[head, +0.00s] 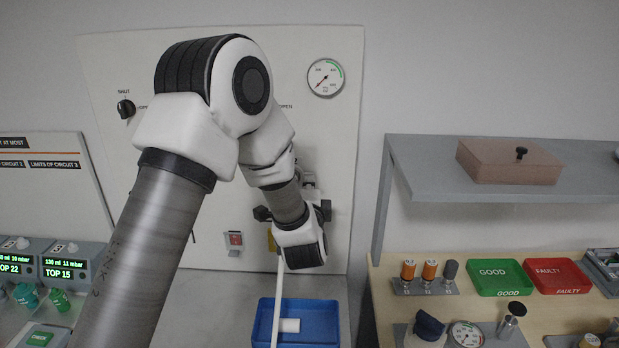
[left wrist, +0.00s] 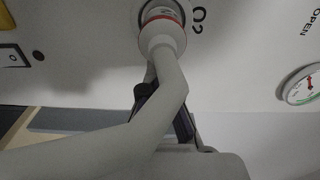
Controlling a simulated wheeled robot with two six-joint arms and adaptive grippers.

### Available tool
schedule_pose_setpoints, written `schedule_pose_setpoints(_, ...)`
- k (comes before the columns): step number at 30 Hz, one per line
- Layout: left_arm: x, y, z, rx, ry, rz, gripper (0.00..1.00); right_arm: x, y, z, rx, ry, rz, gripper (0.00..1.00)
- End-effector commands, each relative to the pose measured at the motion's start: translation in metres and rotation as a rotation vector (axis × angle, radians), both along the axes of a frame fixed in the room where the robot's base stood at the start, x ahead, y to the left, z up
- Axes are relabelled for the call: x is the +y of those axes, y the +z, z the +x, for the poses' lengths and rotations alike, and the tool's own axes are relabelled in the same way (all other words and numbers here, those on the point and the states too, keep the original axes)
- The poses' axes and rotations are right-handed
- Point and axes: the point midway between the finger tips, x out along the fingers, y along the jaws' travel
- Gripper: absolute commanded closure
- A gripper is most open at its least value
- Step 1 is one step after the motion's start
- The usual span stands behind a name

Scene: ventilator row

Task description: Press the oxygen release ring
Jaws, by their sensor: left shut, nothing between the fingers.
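The oxygen outlet with its red ring (left wrist: 163,14) is at the top of the left wrist view, next to an "O2" label on the pale panel. A white hose (left wrist: 168,85) is plugged into it and bends down across the picture. My left gripper (left wrist: 162,105) is shut and empty, its dark fingers partly hidden behind the hose. They are below the ring in this view; I cannot tell whether they touch the hose. In the head view my left wrist covers the outlet and most of the gripper. My right gripper is not in view.
A gauge (head: 325,77) and a black knob (head: 126,109) are on the panel. A blue tray (head: 338,307) stands below, with the hose (head: 278,300) hanging over it. A grey shelf (head: 430,182) and a bench with green (head: 500,277) and red (head: 556,275) trays are on the right.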

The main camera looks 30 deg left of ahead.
Motion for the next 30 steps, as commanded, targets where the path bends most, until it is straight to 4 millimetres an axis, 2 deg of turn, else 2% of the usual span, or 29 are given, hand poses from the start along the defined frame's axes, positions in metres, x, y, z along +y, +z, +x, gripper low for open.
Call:
schedule_pose_setpoints(12, 0.003, 0.000, 0.006, 0.001, -0.001, -0.001, 1.00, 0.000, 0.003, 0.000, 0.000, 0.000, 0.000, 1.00)
schedule_pose_setpoints(18, 0.013, 0.001, 0.021, -0.001, 0.001, 0.000, 1.00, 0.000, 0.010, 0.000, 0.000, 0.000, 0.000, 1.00)
schedule_pose_setpoints(30, 0.010, 0.002, 0.021, -0.003, -0.002, 0.001, 1.00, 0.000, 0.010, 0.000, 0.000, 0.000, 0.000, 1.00)
